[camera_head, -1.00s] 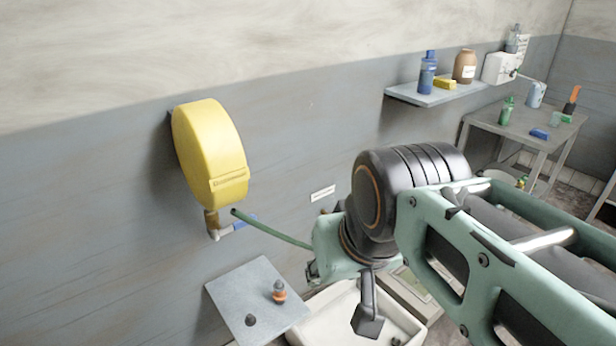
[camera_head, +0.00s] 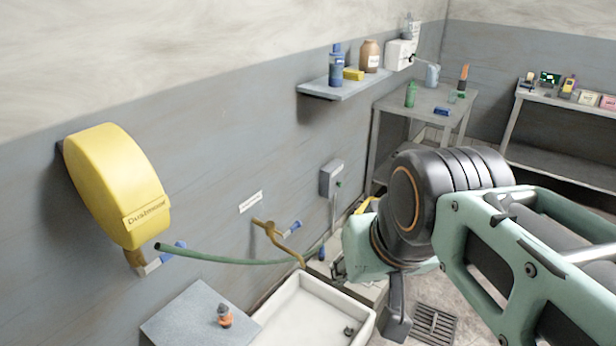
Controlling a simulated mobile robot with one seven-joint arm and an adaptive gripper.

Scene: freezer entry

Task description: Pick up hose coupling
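A small orange and dark fitting (camera_head: 224,316), likely the hose coupling, stands on the grey ledge (camera_head: 180,325) at the lower left. My arm reaches in from the right, with its wrist over the area right of the white sink. A dark blocky part (camera_head: 397,322) hangs below the wrist. My gripper's fingers cannot be made out, and nothing is seen held. The wrist is well to the right of the fitting and apart from it.
A white sink (camera_head: 300,305) adjoins the ledge, with a small dark item (camera_head: 349,331) inside. A green hose (camera_head: 225,260) runs along the wall below a yellow reel (camera_head: 118,185). A brass tap (camera_head: 275,236) projects from the wall. A floor drain (camera_head: 433,322) lies right.

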